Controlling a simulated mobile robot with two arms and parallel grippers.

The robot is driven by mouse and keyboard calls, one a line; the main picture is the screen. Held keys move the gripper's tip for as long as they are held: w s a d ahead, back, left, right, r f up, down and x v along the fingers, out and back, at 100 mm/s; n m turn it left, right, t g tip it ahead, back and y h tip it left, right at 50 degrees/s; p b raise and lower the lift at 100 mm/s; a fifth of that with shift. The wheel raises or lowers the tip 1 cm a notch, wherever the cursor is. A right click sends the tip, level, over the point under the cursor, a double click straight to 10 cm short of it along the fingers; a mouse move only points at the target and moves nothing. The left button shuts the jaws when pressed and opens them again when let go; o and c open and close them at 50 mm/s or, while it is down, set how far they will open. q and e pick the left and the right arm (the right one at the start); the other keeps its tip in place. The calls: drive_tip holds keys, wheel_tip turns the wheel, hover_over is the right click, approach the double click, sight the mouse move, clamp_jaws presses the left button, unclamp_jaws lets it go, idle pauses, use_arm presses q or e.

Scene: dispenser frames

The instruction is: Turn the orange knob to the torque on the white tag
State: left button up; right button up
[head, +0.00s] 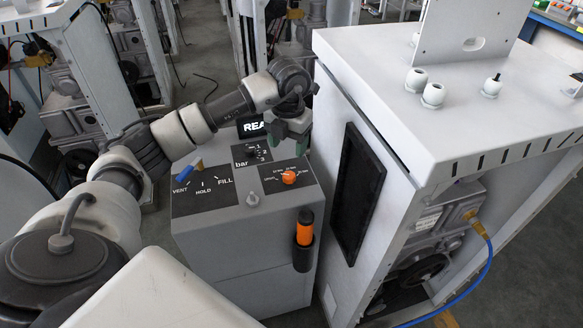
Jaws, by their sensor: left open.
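The orange knob (289,177) sits on a black scale plate (272,181) at the right of the grey console's sloped top. The scale's small markings are too small to read. My left gripper (284,142) hangs open and empty, pointing down, a little above and behind the knob and apart from it in the picture. I cannot make out a white tag or its value. My right gripper is not in view.
The console (235,245) also carries a blue-handled VENT/HOLD/FILL valve (188,170), a bar gauge (253,153), a partly covered display (251,127) and an orange-handled tool (304,228) in a black holder. A tall white cabinet (355,85) stands close on the right.

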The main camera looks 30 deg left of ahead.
sight(289, 175)
use_arm(q)
wheel_tip(289, 175, down, 10)
drive_tip(key=shift+d+r+p, duration=0.1)
drive_tip(key=shift+p, duration=0.5)
drive_tip(key=c, duration=0.9)
